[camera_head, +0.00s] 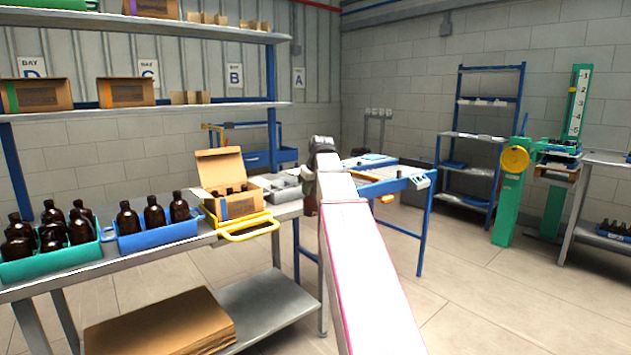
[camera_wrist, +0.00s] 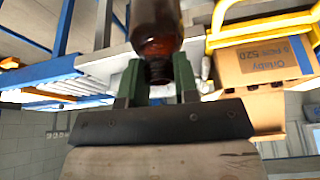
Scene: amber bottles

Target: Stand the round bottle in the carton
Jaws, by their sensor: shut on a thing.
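An amber, round-sided bottle (camera_wrist: 156,22) is held between the green fingers of my gripper (camera_wrist: 158,78) in the wrist view. Part of the bottle is cut off by the top edge of the picture. The open cardboard carton (camera_head: 232,205) sits in the yellow tray on the bench in the head view, its lid flap raised and several dark bottle tops showing inside. In the wrist view the carton (camera_wrist: 265,62) is to the right of the held bottle, apart from it. In the head view my arm mostly hides my gripper, just right of the bench end.
The yellow tray (camera_head: 250,228) has a raised handle at its front. A blue bin (camera_head: 158,236) and a green bin (camera_head: 50,265) of amber bottles stand left of it. A grey tray (camera_head: 282,190) is behind right. A shelf (camera_head: 180,108) overhangs the bench.

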